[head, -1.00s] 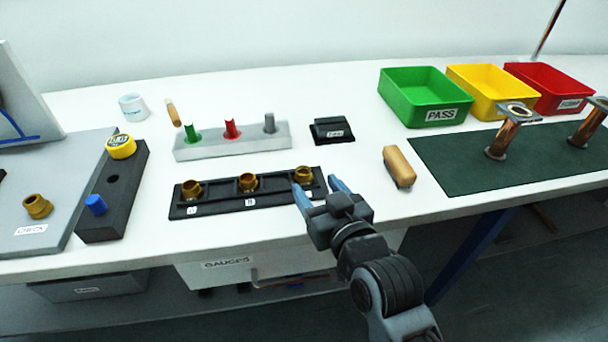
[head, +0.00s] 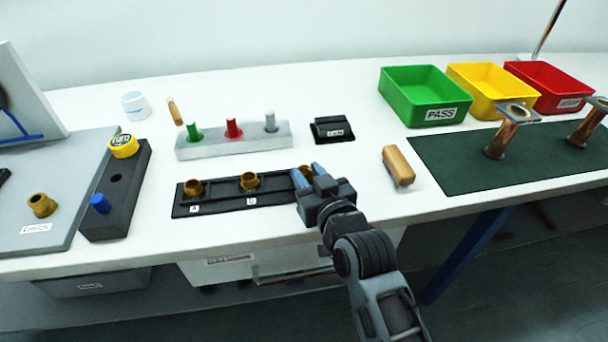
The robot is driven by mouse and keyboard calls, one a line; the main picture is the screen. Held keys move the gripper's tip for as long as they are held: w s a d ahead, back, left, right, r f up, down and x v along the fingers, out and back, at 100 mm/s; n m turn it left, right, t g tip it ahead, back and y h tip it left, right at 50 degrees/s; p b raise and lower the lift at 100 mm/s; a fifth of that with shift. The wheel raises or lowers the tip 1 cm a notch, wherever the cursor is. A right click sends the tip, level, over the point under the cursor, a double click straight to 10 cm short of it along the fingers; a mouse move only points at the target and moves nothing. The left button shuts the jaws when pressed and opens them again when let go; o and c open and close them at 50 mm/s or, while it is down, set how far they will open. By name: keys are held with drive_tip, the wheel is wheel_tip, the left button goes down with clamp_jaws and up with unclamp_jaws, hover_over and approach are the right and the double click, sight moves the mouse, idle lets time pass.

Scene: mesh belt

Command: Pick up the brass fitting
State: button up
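Two brass fittings stand in the black tray (head: 225,207), one in the left slot (head: 193,187) and one in the middle slot (head: 249,181). A third brass fitting (head: 307,170) is at the tray's right end, mostly hidden by my gripper (head: 308,173). The blue fingers are apart, one on each side of this third fitting. Whether they press on it, I cannot tell. Another brass fitting (head: 41,205) is on the grey board at the left.
A grey block (head: 235,147) with green, red and grey pegs stands behind the tray. A wooden-topped block (head: 399,166) lies to the right of my gripper. A black block (head: 117,205) is at left. Green (head: 405,108), yellow (head: 480,100) and red (head: 535,95) bins stand at back right.

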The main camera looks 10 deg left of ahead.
clamp_jaws()
